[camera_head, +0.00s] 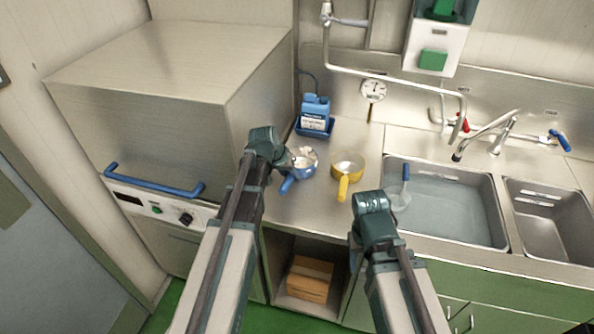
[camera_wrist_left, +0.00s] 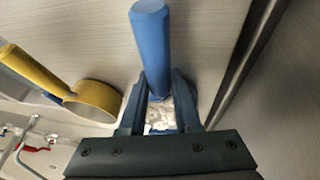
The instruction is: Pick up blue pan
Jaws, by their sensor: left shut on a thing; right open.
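The blue pan (camera_head: 304,169) sits at the counter's left part, with whitish contents inside. Its blue handle points toward the counter's front edge. My left gripper (camera_head: 284,160) is at the pan's left side. In the left wrist view, the two fingers of my left gripper (camera_wrist_left: 158,100) are shut on the blue pan, at the base of its thick blue handle (camera_wrist_left: 151,45). Whether the pan is clear of the counter cannot be told. My right gripper (camera_head: 372,203) is open over the counter's front edge; its fingertips are mostly hidden.
A yellow pan (camera_head: 344,183) stands just right of the blue pan. A blue jug (camera_head: 314,115) is behind it. A big steel box with a blue handle (camera_head: 155,180) rises at the left. A ladle (camera_head: 401,192) leans in the water-filled sink (camera_head: 500,245).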

